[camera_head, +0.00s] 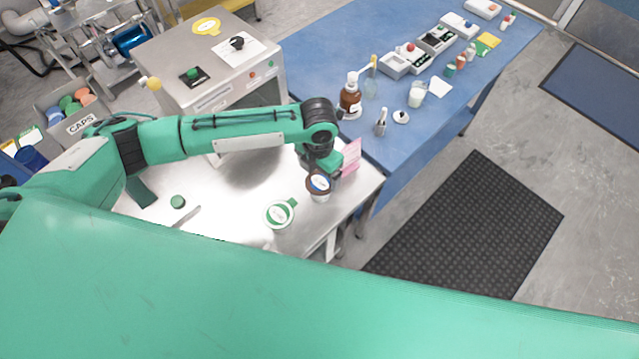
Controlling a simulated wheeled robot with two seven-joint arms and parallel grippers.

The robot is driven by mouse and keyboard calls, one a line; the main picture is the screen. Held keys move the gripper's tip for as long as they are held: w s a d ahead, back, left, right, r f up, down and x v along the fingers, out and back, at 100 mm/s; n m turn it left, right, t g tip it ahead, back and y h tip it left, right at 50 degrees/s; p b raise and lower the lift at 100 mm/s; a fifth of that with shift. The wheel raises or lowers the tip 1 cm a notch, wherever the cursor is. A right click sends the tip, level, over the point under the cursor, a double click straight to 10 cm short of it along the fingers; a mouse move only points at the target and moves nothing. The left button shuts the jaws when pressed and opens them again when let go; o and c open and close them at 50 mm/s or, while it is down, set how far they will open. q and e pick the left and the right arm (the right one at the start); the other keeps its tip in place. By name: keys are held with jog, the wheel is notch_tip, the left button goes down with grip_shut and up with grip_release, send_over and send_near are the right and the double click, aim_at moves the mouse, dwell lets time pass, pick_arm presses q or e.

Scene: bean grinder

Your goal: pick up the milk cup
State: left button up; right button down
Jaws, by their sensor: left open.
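Two cups stand near the front right corner of the steel table. One is a white cup with a green rim and green handle (279,214). The other is a smaller white cup with a brown and blue top (318,187). I cannot tell for sure which is the milk cup. My left gripper (323,168) points down, open, just behind and above the brown-topped cup; its fingertips are small and partly hidden. I see nothing held in it. My right gripper is not in view.
A grey machine (215,65) stands behind my left arm. A pink card (351,156) is beside the gripper. A green cap (178,201) lies on the steel table. The blue table (330,50) holds a brown bottle (350,98), a white cup (417,94) and several small items.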

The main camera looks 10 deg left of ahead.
aim_at(320, 182)
pick_arm(q)
jog(key=shift+d+f+p, duration=0.15)
jog(key=shift+f+p, duration=0.35)
jog(key=shift+f, duration=0.35)
notch_tip(320, 182, down, 4)
jog(key=shift+p, duration=0.95)
jog(key=shift+f, duration=0.15)
jog(key=shift+w, duration=0.1)
jog(key=c, duration=1.4)
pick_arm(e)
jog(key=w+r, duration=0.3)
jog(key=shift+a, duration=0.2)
